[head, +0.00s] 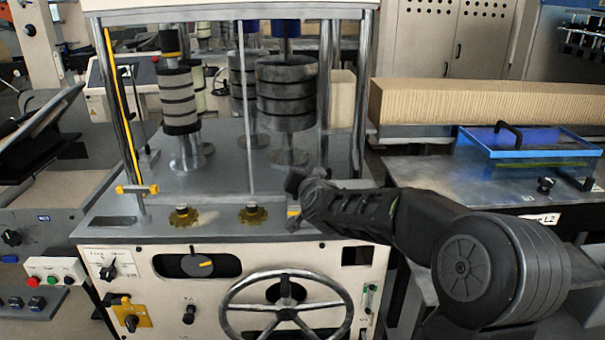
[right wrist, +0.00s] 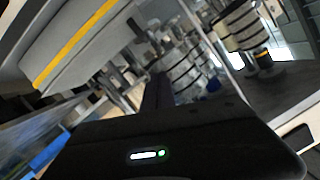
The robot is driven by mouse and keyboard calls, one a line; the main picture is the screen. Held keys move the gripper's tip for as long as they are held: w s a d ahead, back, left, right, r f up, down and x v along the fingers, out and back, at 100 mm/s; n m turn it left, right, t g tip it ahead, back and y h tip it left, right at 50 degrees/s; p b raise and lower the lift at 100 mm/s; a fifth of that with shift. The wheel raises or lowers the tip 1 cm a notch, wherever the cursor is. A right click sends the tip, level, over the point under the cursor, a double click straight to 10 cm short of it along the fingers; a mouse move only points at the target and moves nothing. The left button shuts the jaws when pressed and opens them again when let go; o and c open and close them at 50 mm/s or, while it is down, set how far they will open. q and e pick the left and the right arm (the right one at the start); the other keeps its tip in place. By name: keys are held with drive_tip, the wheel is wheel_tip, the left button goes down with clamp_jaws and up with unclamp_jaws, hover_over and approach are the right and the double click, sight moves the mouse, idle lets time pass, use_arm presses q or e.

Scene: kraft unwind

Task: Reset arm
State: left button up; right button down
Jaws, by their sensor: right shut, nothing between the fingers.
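My right arm comes in from the right in the head view, bent across the front of a cream machine (head: 215,255). My right gripper (head: 298,182) is near the front right edge of the machine's grey deck, in front of the right post. It is shut and empty. In the right wrist view the dark fingers of my right gripper (right wrist: 157,92) point up into the picture, with the machine's rollers tilted beyond them. I cannot tell whether the gripper touches the deck. My left arm is not in view.
A spoked handwheel (head: 285,312) is below the gripper on the machine front. Two brass knobs (head: 252,213) sit on the deck, and a dark stacked roller (head: 287,95) stands behind. At right are a blue tray (head: 530,142) and a long cardboard block (head: 480,100).

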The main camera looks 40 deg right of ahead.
idle(0.4)
drive_tip(key=s+a+f+n+g+y, duration=0.2)
drive_tip(key=a+f+n+y, duration=0.15)
drive_tip(key=a+f, duration=1)
drive_tip(key=s+a+f+n+g+y, duration=0.1)
drive_tip(key=a+f+n+g+y, duration=0.2)
drive_tip(key=a+f, duration=1.1)
drive_tip(key=s+a+f+n+g+y, duration=0.1)
drive_tip(key=s+a+f+g+y, duration=0.1)
drive_tip(key=s+a+f, duration=0.3)
drive_tip(key=s+a+f+n+g+y, duration=0.1)
drive_tip(key=s+a+f+g, duration=0.2)
drive_tip(key=s+a+f, duration=0.3)
drive_tip(key=s+a+f+n+g+y, duration=0.1)
drive_tip(key=s+a+f+g+y, duration=0.1)
drive_tip(key=s+a+f, duration=0.4)
drive_tip(key=s+f, duration=0.5)
drive_tip(key=s, duration=0.6)
drive_tip(key=shift+f+g+y, duration=0.3)
drive_tip(key=shift+y, duration=0.05)
drive_tip(key=shift+w, duration=0.1)
